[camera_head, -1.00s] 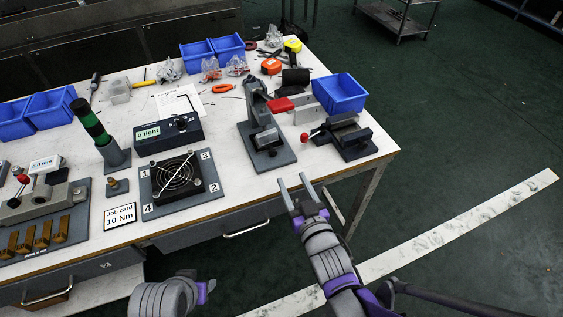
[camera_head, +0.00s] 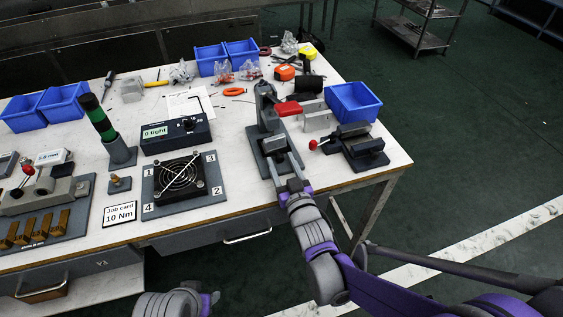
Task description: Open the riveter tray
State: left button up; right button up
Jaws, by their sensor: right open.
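The riveter (camera_head: 266,106), a grey press with a red handle (camera_head: 289,108), stands on a dark base plate near the right part of the table. Its small grey tray (camera_head: 273,144) sits low at the front of the riveter and is partly hidden by my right gripper. My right gripper (camera_head: 284,162) is open, with its two fingers over the front of the riveter base, around or just above the tray. I cannot tell whether they touch it. My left gripper (camera_head: 208,300) shows only in part at the bottom, away from the table.
A vise-like fixture (camera_head: 358,146) with a red knob stands right of the riveter, with a blue bin (camera_head: 353,102) behind it. A fan on a numbered plate (camera_head: 181,182) lies to the left. A drawer handle (camera_head: 247,237) sticks out below the table edge.

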jog(key=shift+w, duration=0.25)
grip_shut()
dwell(1.4)
